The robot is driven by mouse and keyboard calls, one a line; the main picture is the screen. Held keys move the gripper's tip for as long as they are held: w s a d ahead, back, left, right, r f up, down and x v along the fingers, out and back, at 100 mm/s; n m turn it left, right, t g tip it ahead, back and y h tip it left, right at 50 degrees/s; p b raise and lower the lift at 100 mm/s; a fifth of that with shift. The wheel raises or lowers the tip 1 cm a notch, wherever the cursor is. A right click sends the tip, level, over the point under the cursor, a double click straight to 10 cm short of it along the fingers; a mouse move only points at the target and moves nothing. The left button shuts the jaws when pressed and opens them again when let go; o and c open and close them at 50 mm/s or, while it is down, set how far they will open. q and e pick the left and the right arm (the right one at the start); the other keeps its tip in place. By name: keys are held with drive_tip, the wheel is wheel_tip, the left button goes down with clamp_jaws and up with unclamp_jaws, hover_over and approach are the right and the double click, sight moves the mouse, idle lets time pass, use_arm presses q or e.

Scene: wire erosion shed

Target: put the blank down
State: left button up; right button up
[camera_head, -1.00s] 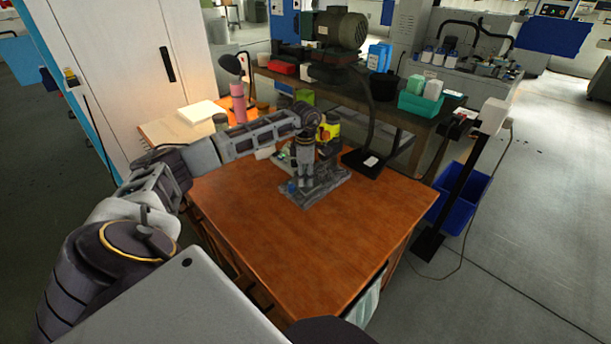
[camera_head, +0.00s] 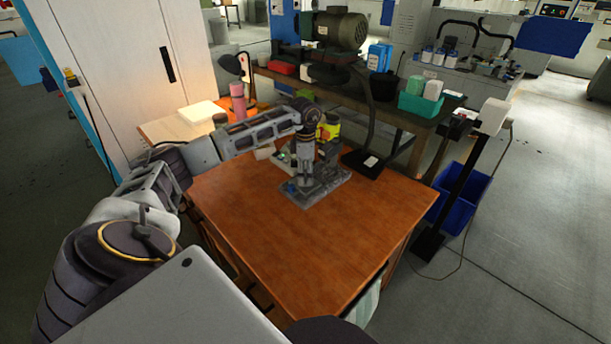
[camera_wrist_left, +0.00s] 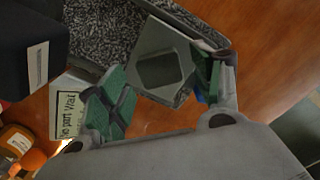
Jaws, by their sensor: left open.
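The blank (camera_wrist_left: 160,65) shows in the left wrist view as a grey square block with a dark square face. It lies between the green-padded fingers of my left gripper (camera_wrist_left: 163,92), which is open around it. In the head view my left gripper (camera_head: 303,180) points down low over a grey fixture (camera_head: 328,188) on the brown table; the blank cannot be made out there. A dark-rimmed speckled grey surface (camera_wrist_left: 105,28) lies beside the blank in the wrist view. Whether the blank touches it or a finger pad is unclear. My right gripper is not in view.
The brown table (camera_head: 290,245) is clear in front and to the right. A blue bin (camera_head: 462,195) stands right of the table.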

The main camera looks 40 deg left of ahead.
sight(305, 178)
use_arm(q)
wheel_tip(305, 178, up, 11)
drive_tip(key=shift+f+p, duration=0.15)
drive_tip(key=shift+p, duration=0.25)
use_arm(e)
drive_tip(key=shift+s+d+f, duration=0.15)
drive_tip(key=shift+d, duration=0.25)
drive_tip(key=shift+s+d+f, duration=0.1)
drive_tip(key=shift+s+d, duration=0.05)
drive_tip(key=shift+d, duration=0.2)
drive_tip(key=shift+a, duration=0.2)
use_arm(q)
drive_tip(key=shift+s+f, duration=0.1)
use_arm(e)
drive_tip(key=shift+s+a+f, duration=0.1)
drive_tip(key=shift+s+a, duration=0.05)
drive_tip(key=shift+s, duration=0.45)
